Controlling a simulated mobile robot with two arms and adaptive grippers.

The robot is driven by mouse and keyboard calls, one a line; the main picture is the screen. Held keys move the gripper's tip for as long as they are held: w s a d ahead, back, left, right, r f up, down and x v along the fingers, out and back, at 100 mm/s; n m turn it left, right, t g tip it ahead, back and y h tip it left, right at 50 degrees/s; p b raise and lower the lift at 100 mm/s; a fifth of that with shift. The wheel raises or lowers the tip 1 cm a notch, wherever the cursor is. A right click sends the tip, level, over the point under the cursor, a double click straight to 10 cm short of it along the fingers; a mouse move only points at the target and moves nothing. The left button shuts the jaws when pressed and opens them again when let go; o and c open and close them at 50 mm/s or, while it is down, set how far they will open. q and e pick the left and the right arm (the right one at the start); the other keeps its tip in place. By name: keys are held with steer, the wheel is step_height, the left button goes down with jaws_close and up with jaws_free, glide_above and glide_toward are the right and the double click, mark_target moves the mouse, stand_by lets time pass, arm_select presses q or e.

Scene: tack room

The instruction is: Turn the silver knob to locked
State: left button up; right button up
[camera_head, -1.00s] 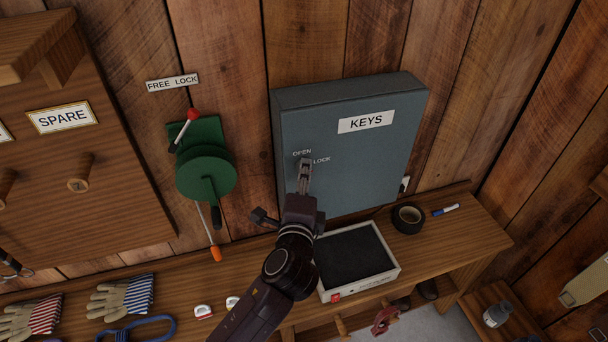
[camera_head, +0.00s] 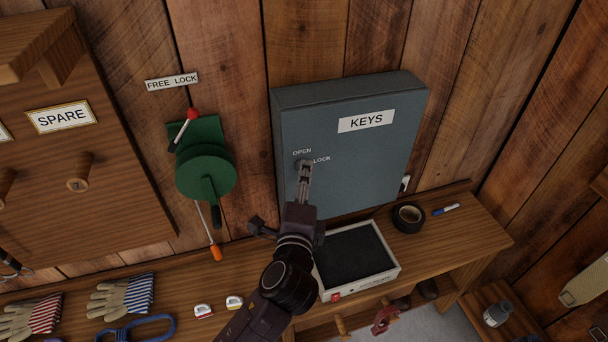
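The grey-blue key cabinet (camera_head: 375,160) hangs on the plank wall, with a "KEYS" label on its door. The silver knob (camera_head: 300,163) is at the left side of the door, between the small words "OPEN" above it and "LOCK" to its right. It is mostly covered by my fingertips, and I cannot tell which way it points. My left gripper (camera_head: 304,172) reaches up from below with its fingertips at the knob. Its fingers appear edge-on as one narrow bar, so their gap and grip on the knob cannot be told. My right gripper is not in view.
A green reel (camera_head: 206,176) with a red-tipped lever is on the wall to the left. On the bench below are a shallow tray (camera_head: 362,287), black tape (camera_head: 408,217), a blue marker (camera_head: 446,209) and striped gloves (camera_head: 123,297).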

arm_select(q)
steer(key=s+r, duration=0.1)
steer(key=s, duration=0.8)
steer(key=shift+s+a+r, duration=0.15)
steer(key=shift+s+a, duration=0.1)
steer(key=shift+a, duration=0.1)
